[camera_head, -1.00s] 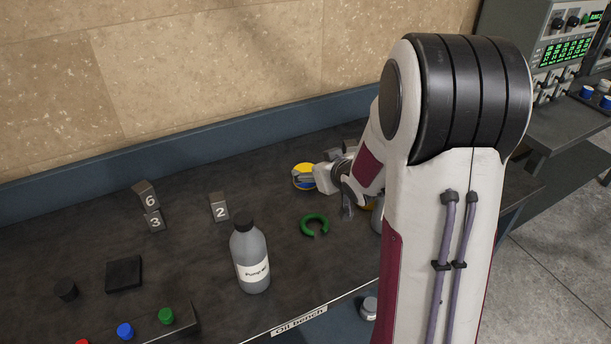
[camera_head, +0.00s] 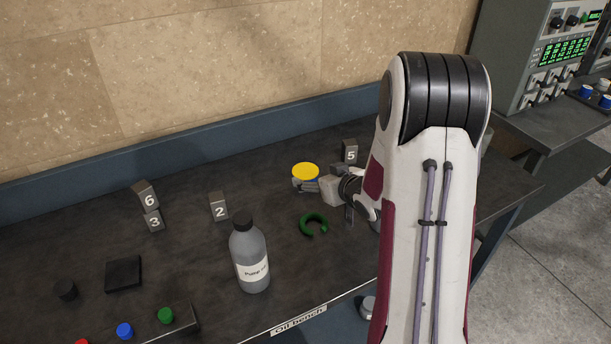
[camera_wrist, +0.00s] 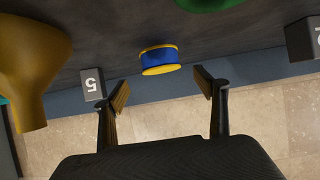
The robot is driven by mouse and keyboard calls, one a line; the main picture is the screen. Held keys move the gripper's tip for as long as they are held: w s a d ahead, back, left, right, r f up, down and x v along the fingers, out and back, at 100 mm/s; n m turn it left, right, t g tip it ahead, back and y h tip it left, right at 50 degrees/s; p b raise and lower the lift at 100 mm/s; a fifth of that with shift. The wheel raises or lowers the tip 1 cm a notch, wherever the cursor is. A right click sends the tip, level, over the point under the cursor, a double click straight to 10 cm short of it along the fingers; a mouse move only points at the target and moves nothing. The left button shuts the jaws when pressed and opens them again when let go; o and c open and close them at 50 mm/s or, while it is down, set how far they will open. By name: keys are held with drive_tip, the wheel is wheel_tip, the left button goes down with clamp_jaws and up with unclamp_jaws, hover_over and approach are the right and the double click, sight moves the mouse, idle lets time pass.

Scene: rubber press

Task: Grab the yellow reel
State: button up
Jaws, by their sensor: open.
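The yellow reel (camera_head: 305,171) stands on the dark bench near the back wall in the head view, its flat yellow top showing. In the wrist view the reel (camera_wrist: 160,60) has a blue middle between yellow rims. My gripper (camera_head: 304,185) is low over the bench at the near side of the reel in the head view and partly covers its lower part. In the wrist view my gripper (camera_wrist: 162,88) is open. Its two fingers are apart on either side of the reel's line, with the reel just beyond the fingertips. Nothing is between the fingers.
A block marked 5 (camera_head: 350,151) stands close to the reel. A green open ring (camera_head: 313,224) lies nearer the front. A grey bottle (camera_head: 249,258) and a block marked 2 (camera_head: 219,207) stand left. A yellow-brown funnel-shaped thing (camera_wrist: 30,60) is left in the wrist view.

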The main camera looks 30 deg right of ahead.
sight(308, 174)
drive_tip(key=shift+x, duration=1.15)
drive_tip(key=shift+f, duration=0.1)
drive_tip(key=shift+x, duration=2.6)
drive_tip(key=shift+a, duration=0.1)
drive_tip(key=shift+c, duration=0.5)
drive_tip(key=c, duration=1.2)
